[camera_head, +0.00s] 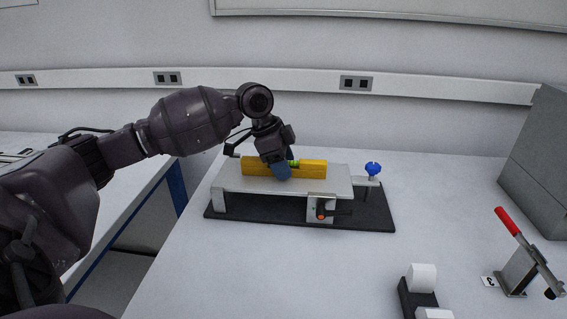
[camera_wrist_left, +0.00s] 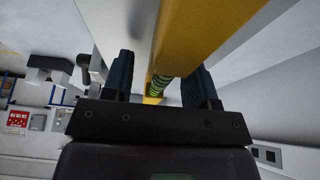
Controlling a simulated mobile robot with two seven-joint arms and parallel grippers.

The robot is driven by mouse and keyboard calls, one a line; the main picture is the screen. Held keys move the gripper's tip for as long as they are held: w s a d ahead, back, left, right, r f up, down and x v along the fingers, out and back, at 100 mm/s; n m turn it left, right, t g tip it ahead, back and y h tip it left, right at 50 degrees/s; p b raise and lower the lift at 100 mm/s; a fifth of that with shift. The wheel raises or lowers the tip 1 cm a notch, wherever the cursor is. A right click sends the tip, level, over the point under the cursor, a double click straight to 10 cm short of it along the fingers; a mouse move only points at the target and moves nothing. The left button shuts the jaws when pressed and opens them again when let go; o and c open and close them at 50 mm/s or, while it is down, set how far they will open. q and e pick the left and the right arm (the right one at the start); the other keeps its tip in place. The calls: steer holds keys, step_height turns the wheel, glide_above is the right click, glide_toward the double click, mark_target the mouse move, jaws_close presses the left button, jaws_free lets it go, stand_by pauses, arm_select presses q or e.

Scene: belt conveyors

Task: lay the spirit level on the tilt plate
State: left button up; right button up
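The yellow spirit level (camera_head: 313,169) with a green vial stands on its long edge along the tilt plate (camera_head: 240,184). It appears to rest on the light grey plate's top. My left gripper (camera_head: 282,172) points down at the middle of the level, one blue finger in front of it. In the left wrist view the level (camera_wrist_left: 205,35) runs between the two blue fingers of my left gripper (camera_wrist_left: 163,85). A gap shows beside the left finger, so the gripper looks open around the level. My right gripper is not in view.
The plate's black base (camera_head: 370,222) carries a blue knob (camera_head: 373,169) at the right. A grey box (camera_head: 535,160) stands at the right edge. The white table between is clear.

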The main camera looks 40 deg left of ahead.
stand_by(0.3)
arm_select(q)
steer(key=p+v, duration=0.2)
steer(key=v, duration=0.7)
steer(key=shift+r, duration=0.3)
steer(key=shift+s+a+r, duration=0.2)
steer(key=shift+a+r, duration=0.1)
steer(key=shift+r, duration=0.25)
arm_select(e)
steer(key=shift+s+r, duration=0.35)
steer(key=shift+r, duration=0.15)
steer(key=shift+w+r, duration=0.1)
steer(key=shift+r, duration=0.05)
